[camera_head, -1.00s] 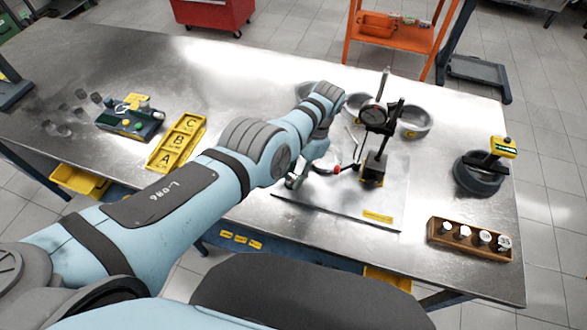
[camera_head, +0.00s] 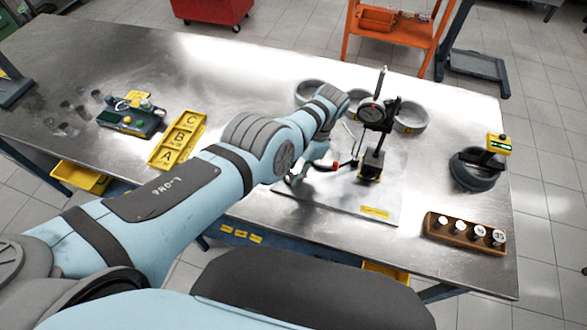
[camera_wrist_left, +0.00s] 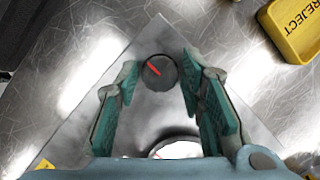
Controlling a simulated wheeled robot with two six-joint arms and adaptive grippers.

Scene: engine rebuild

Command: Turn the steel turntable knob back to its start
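In the left wrist view the knob (camera_wrist_left: 158,72) is a small dark round disc with a red line slanting from upper left to lower right. It sits on a grey plate (camera_wrist_left: 110,85). My left gripper (camera_wrist_left: 160,78) is open, with one teal-padded finger on each side of the knob and a visible gap on both sides. A bright round surface (camera_wrist_left: 178,149) shows partly at the bottom edge. In the head view my left gripper (camera_head: 297,176) is low over the plate's left side, and my arm hides the knob. My right gripper is not in view.
A dial gauge stand (camera_head: 372,160) rises from the plate (camera_head: 335,200) beside my gripper. Grey rings (camera_head: 411,117) lie behind it. A yellow A-B-C tray (camera_head: 178,140) is left, a wooden rack (camera_head: 466,238) right. A yellow REJECT tray (camera_wrist_left: 290,38) shows in the wrist view.

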